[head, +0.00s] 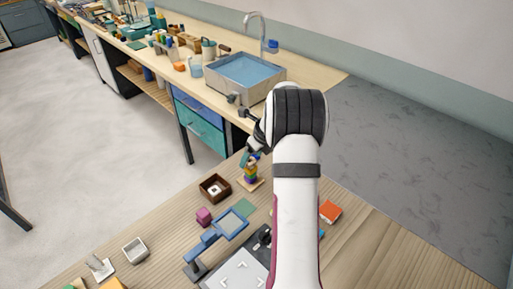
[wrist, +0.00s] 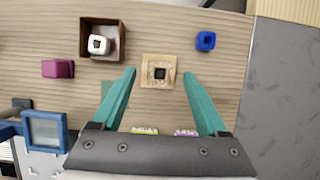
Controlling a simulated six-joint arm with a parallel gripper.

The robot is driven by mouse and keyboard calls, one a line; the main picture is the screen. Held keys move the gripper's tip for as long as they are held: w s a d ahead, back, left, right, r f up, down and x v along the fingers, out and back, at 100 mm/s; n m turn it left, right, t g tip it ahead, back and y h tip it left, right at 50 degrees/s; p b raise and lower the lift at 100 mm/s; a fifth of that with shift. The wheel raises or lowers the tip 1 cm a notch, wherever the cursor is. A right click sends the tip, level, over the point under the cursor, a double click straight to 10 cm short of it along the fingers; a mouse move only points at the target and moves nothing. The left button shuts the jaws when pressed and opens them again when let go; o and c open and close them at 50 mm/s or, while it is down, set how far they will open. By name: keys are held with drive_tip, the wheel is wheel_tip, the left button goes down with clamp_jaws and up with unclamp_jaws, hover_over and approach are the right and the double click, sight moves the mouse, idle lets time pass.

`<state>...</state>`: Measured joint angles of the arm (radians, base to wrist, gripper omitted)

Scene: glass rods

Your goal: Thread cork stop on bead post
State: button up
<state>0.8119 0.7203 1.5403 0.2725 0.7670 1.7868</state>
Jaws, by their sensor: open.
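The bead post stands on a square wooden base (head: 252,185), and its coloured beads (head: 250,172) are stacked on it in the head view. In the wrist view I look down on the pale base (wrist: 146,83). A tan, speckled square piece that looks like the cork stop (wrist: 168,66) sits over its middle, around a dark square centre. How far down the post it sits cannot be told. My gripper (wrist: 159,73) is open, its teal fingers apart on either side of the base, with the stack between them in the picture. In the head view my gripper (head: 251,158) is just above the stack, partly hidden.
A dark brown box (wrist: 84,39) with a white bead (wrist: 97,44) is left of the post. A purple block (wrist: 58,68) and a blue-framed stand (wrist: 45,130) lie farther left and nearer. A blue bead (wrist: 205,40) is to the right, near the table edge.

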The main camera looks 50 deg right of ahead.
drive_tip(key=v, duration=1.5)
drive_tip(key=s+a+r+n+g+y, duration=0.1)
drive_tip(key=s+a+r+n+y, duration=0.1)
drive_tip(key=a+n, duration=1.35)
drive_tip(key=s+a+f+n+g, duration=0.1)
drive_tip(key=s+a+f+n, duration=0.1)
drive_tip(key=s+a+n, duration=0.5)
drive_tip(key=s+a+f+n+g, duration=0.2)
drive_tip(key=s+a+n, duration=0.6)
drive_tip(key=s+a, duration=0.4)
drive_tip(key=shift+s+a+f+g, duration=0.2)
drive_tip(key=shift+s+a+g, duration=0.1)
drive_tip(key=shift+a, duration=0.65)
drive_tip(key=shift+w, duration=0.1)
